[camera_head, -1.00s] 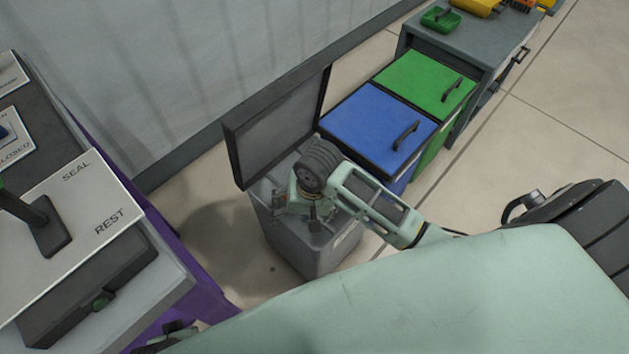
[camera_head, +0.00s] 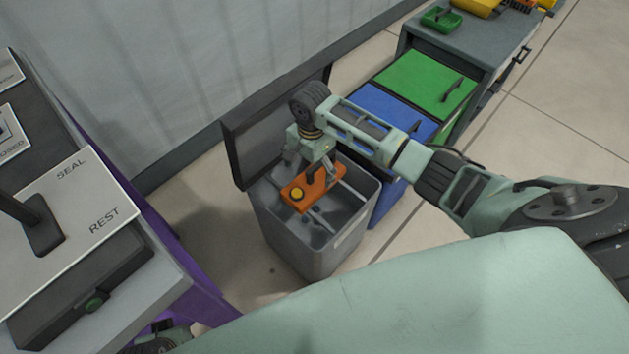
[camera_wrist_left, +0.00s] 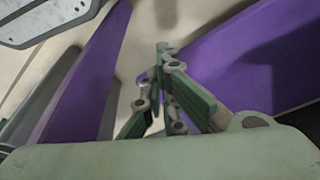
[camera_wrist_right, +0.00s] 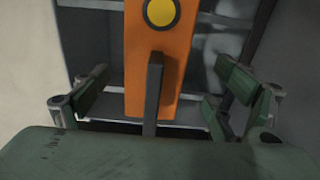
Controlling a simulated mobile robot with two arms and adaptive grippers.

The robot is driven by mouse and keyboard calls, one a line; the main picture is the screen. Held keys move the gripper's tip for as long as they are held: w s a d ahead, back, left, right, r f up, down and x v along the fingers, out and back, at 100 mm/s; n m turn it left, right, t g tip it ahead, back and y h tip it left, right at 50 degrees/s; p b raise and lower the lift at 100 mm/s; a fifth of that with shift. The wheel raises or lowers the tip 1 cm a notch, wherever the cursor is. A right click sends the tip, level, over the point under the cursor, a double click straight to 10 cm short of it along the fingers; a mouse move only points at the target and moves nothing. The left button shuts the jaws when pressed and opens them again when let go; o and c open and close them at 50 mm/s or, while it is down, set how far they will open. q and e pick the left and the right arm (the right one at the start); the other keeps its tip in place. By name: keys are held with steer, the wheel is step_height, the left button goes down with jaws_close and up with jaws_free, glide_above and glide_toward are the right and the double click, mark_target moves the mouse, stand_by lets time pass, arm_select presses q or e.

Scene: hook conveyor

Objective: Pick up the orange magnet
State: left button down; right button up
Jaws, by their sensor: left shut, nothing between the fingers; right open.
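The orange magnet (camera_head: 318,187) is an orange block with a yellow round button and a dark upright handle. It shows at the open grey bin (camera_head: 362,200), under my right gripper (camera_head: 322,160); I cannot tell if it rests on anything. In the right wrist view the magnet (camera_wrist_right: 160,60) and its dark handle (camera_wrist_right: 153,95) lie between the spread fingers of my right gripper (camera_wrist_right: 160,98). The fingers are apart from the handle. My left gripper (camera_wrist_left: 165,60) is shut and empty beside purple panels; only a bit of that arm shows at the head view's bottom left.
The bin's dark lid (camera_head: 275,125) stands raised behind it. Blue (camera_head: 375,125) and green (camera_head: 425,80) bins stand to the right. A table with a SEAL/REST plate (camera_head: 75,200) and a purple side (camera_head: 185,285) is at left. Floor shows between table and bin.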

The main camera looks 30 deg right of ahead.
mark_target(315, 179)
steer(key=f, duration=0.1)
steer(key=f+b, duration=0.1)
steer(key=f, duration=0.2)
steer(key=shift+s+d+f+b, duration=0.15)
steer(key=shift+s+d+b, duration=0.1)
steer(key=shift+d+b, duration=0.1)
steer(key=shift+f, duration=0.25)
arm_select(q)
step_height(315, 179, up, 7)
steer(key=shift+s, duration=0.35)
steer(key=shift+a+r, duration=0.1)
arm_select(e)
steer(key=shift+c, duration=0.3)
steer(key=c, duration=2.1)
steer(key=shift+w+r, duration=0.1)
steer(key=shift+r, duration=0.05)
